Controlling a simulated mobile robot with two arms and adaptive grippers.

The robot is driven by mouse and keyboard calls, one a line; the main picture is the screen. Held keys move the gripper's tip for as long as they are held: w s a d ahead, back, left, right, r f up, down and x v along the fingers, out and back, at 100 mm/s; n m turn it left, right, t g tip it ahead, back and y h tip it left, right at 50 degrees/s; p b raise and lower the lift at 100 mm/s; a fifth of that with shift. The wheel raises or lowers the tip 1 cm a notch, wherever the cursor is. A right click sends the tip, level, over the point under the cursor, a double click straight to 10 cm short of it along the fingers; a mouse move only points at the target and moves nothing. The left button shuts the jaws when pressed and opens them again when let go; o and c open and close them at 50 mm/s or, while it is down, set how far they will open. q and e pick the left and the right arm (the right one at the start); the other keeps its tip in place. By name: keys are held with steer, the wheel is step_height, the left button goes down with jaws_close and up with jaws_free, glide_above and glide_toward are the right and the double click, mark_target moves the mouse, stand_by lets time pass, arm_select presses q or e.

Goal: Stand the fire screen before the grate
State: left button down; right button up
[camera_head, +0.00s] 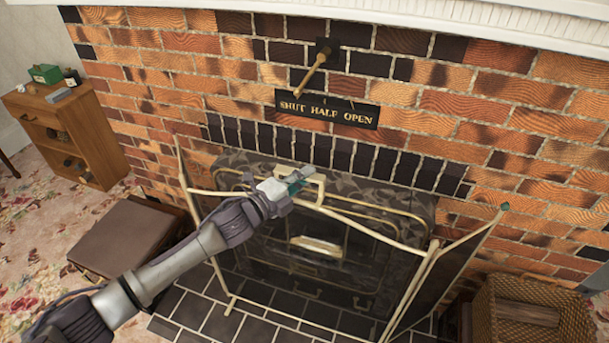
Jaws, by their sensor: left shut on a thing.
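The fire screen (346,262) stands upright on the dark hearth tiles, before the grate opening (395,205). It has dark mesh panels in a pale gold frame, and its side panels are angled. My left gripper (296,184) is shut on the handle at the middle of the screen's top rail, reaching in from the left. The gripper hides part of that handle. The grate shows only partly, behind the mesh. My right gripper is not in view.
A wooden cabinet (62,130) and a brown box (126,238) stand at the left. A wicker basket (545,300) is at the lower right, close to the screen's right panel. A brass lever (309,73) and a sign (327,109) are on the brick wall above.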

arm_select(q)
steer(key=shift+d, duration=0.1)
stand_by(0.7)
stand_by(0.6)
steer(key=c, duration=1.2)
jaws_free()
steer(key=shift+o, duration=1.3)
steer(key=shift+s+f, duration=0.1)
steer(key=shift+f, duration=0.5)
steer(key=shift+o, duration=0.5)
steer(key=shift+r, duration=0.15)
steer(key=shift+r, duration=0.1)
steer(key=shift+s+a, duration=0.1)
steer(key=shift+a, duration=0.1)
